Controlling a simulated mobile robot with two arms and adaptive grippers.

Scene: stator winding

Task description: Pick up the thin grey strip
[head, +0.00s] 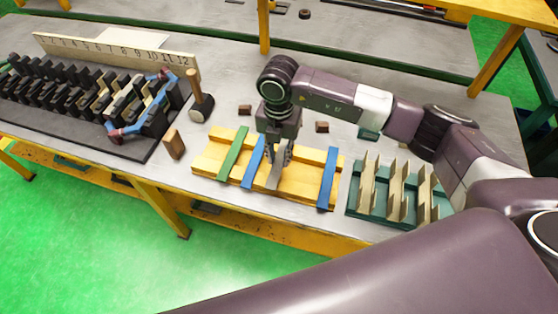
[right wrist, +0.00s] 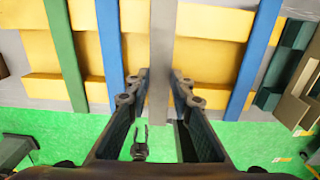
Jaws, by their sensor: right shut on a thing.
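The thin grey strip (head: 273,178) lies across the yellow wooden rack (head: 212,162), between two blue strips. In the right wrist view the grey strip (right wrist: 163,45) runs between the fingers. My right gripper (head: 279,158) points down at the rack, with its fingers on either side of the grey strip; it also shows in the right wrist view (right wrist: 158,90). It is shut on the strip, which still appears to rest at the rack. The fingers partly hide the strip in the head view. My left gripper is not in view.
A green strip (head: 233,153), a blue strip (head: 253,161) and another blue strip (head: 328,179) lie on the rack. A green holder with cream pieces (head: 396,190) stands to the right. A mallet (head: 200,101), a brown block (head: 174,144) and a dark slotted fixture (head: 70,113) are left.

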